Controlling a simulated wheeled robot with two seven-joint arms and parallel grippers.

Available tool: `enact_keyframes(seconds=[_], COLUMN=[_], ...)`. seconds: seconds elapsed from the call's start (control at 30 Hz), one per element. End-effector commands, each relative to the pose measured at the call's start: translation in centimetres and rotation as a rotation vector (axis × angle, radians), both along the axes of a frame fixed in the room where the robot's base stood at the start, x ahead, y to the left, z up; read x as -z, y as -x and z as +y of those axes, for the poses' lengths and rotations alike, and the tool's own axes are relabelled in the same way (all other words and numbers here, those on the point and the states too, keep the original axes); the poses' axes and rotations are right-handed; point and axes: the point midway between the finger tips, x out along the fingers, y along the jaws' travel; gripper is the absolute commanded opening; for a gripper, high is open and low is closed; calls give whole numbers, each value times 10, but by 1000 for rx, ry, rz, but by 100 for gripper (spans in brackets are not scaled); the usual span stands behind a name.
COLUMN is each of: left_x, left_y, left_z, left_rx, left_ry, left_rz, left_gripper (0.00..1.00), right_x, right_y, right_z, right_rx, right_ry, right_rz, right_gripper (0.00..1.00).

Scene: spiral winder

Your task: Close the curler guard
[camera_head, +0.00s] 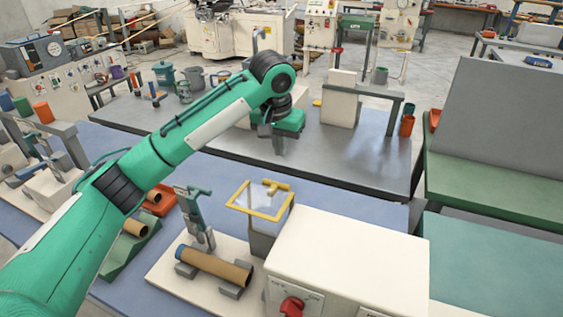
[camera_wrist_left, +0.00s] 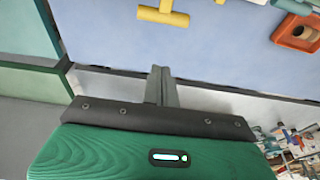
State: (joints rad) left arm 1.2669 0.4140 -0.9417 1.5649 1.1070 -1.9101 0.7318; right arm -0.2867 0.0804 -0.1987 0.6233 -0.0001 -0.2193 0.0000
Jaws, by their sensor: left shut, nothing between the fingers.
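The curler guard (camera_head: 235,206) is a clear panel in a yellow frame beside the cream machine housing (camera_head: 345,250). It sits over a grey box and looks raised at a slant; its exact angle is hard to tell. A yellow T-shaped handle (camera_head: 276,186) stands at its far edge. The handle also shows at the top of the left wrist view (camera_wrist_left: 163,15). My left gripper (camera_head: 279,147) is above and beyond the guard, over the grey table, apart from the handle. Its fingers (camera_wrist_left: 161,78) are together and empty. My right gripper is not in view.
A cardboard tube (camera_head: 217,265) lies on a cradle left of the housing, with a grey-green upright clamp (camera_head: 197,215) behind it. A red knob (camera_head: 291,306) is on the housing front. The grey table (camera_head: 240,135) behind holds a cream block (camera_head: 340,104).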

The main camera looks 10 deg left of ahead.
Motion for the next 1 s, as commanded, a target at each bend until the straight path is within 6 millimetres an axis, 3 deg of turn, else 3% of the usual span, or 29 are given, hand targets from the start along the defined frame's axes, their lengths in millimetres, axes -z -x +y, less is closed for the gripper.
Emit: enact_keyframes(seconds=[0.23, 0.5, 0.7, 1.0], left_x=[36, 94, 80, 75], left_y=[-7, -17, 5, 17], left_z=[-1, -3, 2, 4], left_rx=[0, -1, 1, 0], left_ry=[-2, -2, -1, 0], left_rz=[6, 5, 1, 1], left_gripper=[0, 0, 0, 0], right_x=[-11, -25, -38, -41], right_y=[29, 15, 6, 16], right_z=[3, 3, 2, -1], right_rx=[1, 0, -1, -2], right_ry=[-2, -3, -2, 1], right_rz=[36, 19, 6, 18], right_gripper=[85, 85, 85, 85])
